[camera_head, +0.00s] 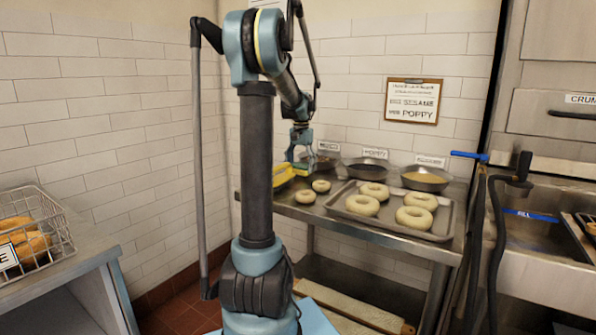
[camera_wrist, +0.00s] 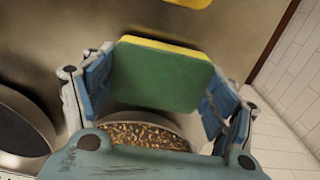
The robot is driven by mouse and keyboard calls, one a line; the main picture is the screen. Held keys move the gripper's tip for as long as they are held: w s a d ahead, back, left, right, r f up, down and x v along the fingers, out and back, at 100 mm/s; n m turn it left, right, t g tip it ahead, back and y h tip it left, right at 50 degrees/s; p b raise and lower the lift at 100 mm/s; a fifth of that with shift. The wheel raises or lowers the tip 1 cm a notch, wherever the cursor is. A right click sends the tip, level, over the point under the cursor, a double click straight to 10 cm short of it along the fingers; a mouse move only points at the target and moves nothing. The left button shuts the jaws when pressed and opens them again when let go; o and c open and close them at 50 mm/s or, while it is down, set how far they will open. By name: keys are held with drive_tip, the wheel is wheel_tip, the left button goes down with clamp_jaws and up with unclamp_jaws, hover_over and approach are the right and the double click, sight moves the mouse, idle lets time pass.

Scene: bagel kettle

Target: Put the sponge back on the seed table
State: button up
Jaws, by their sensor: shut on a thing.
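My gripper (camera_wrist: 156,92) is shut on the sponge (camera_wrist: 160,72), which is green with a yellow edge. The blue fingers press its left and right sides in the wrist view. In the head view my gripper (camera_head: 300,150) is over the back left of the steel seed table (camera_head: 312,213). Yellow patches (camera_head: 282,177) show just below it there, partly hidden by my arm; I cannot tell which part is the sponge. The table top (camera_wrist: 60,25) lies behind the sponge in the wrist view. Whether the sponge touches it is unclear.
Bowls line the back, including poppy (camera_head: 372,168) and a light-coloured one (camera_head: 425,180). A seed bowl (camera_wrist: 150,136) and a yellow thing (camera_wrist: 190,3) flank the sponge in the wrist view.

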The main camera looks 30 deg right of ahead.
drive_tip(key=shift+f, duration=0.6)
drive_tip(key=shift+f, duration=0.1)
drive_tip(key=o, duration=1)
